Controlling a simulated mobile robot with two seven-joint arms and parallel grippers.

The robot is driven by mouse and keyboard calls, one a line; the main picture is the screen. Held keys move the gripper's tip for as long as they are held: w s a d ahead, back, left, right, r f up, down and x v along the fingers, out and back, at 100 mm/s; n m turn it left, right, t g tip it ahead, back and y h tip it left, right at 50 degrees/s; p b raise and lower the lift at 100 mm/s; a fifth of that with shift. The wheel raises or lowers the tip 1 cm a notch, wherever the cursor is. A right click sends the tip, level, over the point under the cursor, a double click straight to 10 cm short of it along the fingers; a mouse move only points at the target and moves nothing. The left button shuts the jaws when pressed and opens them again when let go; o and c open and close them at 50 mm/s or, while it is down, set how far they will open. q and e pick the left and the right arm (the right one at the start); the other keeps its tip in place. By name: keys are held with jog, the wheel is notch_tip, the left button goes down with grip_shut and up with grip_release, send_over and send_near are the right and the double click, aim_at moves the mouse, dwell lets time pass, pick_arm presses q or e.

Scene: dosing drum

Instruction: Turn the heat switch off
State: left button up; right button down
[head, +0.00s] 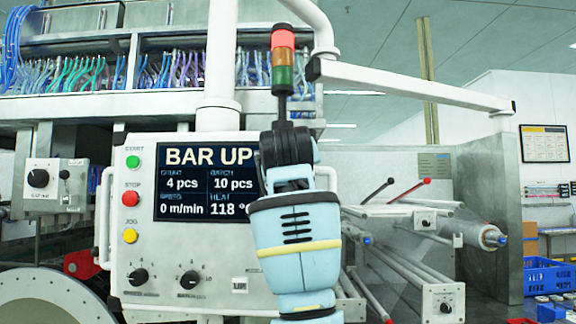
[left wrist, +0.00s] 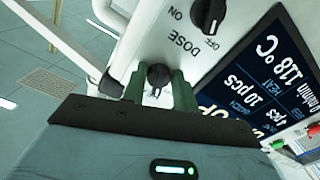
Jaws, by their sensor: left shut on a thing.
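The heat switch (left wrist: 158,77) is a small dark knob on the light control panel, seen in the left wrist view. My left gripper (left wrist: 158,88) is shut on it, with a green finger on each side. The switch's own lettering is covered, so I cannot tell which position it points to. In the head view my left arm and wrist stand in front of the panel's right side and hide the switch and the fingertips. The screen (head: 207,183) reads BAR UP and HEAT 118 °C. My right gripper is in neither view.
Beside the held switch is a black knob (left wrist: 208,15) marked DOSE, ON and OFF. Green, red and yellow buttons (head: 131,198) line the panel's left edge. A signal tower (head: 283,60) rises above the panel. Rollers and levers (head: 410,215) stick out on the right.

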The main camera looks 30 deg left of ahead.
pick_arm(q)
jog(key=shift+n, duration=0.9)
jog(key=o, duration=1)
jog(key=shift+c, duration=0.2)
jog(key=shift+s+d, duration=0.1)
jog(key=v, duration=0.7)
jog(key=shift+s+d, duration=0.15)
jog(key=shift+s, duration=0.1)
